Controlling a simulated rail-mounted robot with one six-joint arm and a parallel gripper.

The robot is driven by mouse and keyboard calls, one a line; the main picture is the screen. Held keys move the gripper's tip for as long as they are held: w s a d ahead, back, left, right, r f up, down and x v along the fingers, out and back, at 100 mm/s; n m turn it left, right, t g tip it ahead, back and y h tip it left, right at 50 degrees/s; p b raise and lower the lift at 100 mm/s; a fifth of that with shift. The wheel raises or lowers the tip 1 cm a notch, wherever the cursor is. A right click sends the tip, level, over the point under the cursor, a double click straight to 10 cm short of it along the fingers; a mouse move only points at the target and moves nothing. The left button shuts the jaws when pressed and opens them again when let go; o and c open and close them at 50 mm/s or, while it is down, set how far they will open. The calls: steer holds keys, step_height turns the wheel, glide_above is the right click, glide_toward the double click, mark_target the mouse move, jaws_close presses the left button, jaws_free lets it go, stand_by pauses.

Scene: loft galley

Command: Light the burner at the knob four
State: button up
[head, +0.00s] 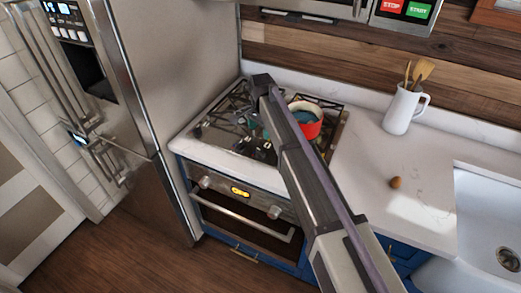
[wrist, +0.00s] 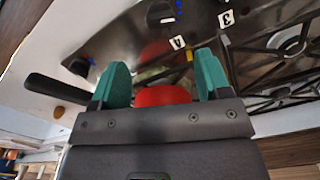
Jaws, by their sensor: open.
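The stove top (head: 219,131) with black grates stands between the fridge and the counter. In the wrist view, a tag reading 4 (wrist: 178,42) is on the steel control strip, with a tag reading 3 (wrist: 226,18) to its right. In the head view my gripper (head: 265,128) is low over the stove, partly hidden by my arm. I cannot tell whether it touches the knob.
A brown egg (head: 395,183) and white utensil jug (head: 402,110) are on the counter, left of the sink (head: 497,230).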

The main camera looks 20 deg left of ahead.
mark_target(261, 150)
step_height(261, 150, down, 11)
steer(key=b, duration=0.9)
steer(key=shift+r+b, duration=0.2)
steer(key=shift+b, duration=0.15)
steer(key=shift+r, duration=0.15)
steer(key=shift+c, duration=0.5)
steer(key=c, duration=0.8)
